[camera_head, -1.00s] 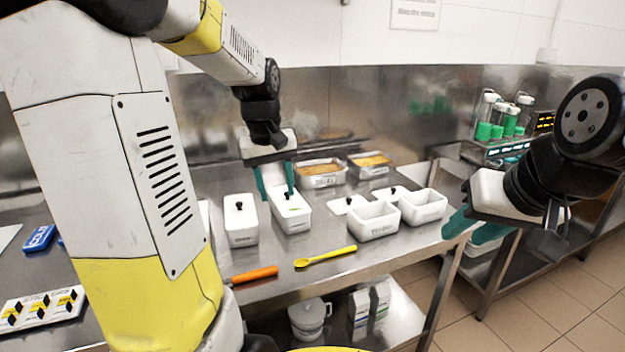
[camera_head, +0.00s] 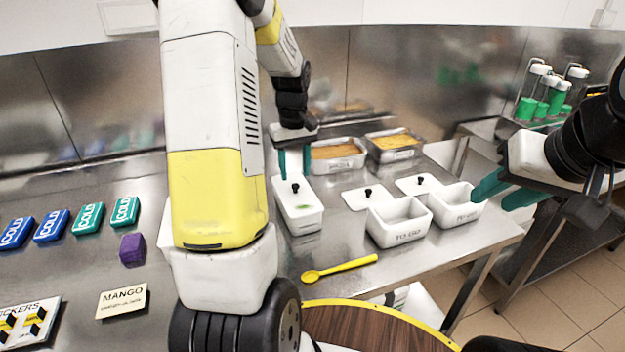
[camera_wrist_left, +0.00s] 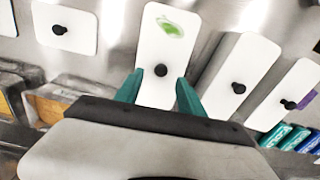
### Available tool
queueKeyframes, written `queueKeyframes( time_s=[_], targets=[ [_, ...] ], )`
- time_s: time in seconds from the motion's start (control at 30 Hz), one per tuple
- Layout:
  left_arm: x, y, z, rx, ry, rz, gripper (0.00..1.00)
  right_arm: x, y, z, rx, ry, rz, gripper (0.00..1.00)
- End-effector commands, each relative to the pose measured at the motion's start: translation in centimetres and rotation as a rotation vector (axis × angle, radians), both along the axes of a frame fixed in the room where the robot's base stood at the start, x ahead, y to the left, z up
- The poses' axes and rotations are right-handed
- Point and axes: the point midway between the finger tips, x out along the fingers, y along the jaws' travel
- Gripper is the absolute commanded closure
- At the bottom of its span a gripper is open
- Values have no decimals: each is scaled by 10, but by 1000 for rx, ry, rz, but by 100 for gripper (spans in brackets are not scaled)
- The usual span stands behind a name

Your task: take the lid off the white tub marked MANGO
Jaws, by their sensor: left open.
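A white lidded tub (camera_head: 305,221) with a green smear and a black knob stands on the steel counter; I cannot read its marking. My left gripper (camera_head: 295,163) is open above its far end. In the left wrist view, the open fingers (camera_wrist_left: 158,92) point at the knob (camera_wrist_left: 161,70) of that smeared lid (camera_wrist_left: 165,50), one on either side; I cannot tell whether they touch it. Two more white lids with knobs, one near (camera_wrist_left: 236,70) and one farther (camera_wrist_left: 287,96), lie to the right there. My right gripper (camera_head: 506,192) is open and empty near the open tubs.
Open white tubs (camera_head: 398,236) (camera_head: 458,219) stand to the right, with loose lids (camera_head: 367,198) behind. Metal pans (camera_head: 338,162) sit farther back. A yellow spoon (camera_head: 340,269) lies in front. Cold packs (camera_head: 52,226), a purple block (camera_head: 132,249) and a MANGO card (camera_head: 122,300) lie left.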

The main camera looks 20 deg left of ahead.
Motion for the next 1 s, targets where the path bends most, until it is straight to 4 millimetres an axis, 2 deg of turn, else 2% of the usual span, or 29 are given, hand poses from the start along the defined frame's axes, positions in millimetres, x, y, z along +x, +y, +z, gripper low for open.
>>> queueKeyframes(
  time_s=[0.2, 0.5, 0.53, 0.77, 1.0],
  targets=[
    [-2, 0, -33, -2, 4, 0, 54, 0, 0, 0, 0, 0, 0, 64],
    [-1, 0, -39, -1, 1, 0, 54, 0, 0, 0, 0, 0, 0, 64],
    [-1, 0, -39, -1, 1, 0, 56, 0, 0, 0, 0, 0, 0, 64],
    [-1, 0, -39, -1, 1, 0, 100, 0, 0, 0, 0, 0, 0, 64],
    [-1, 0, -39, -1, -1, 0, 100, 0, 0, 0, 0, 0, 0, 64]
  ],
)
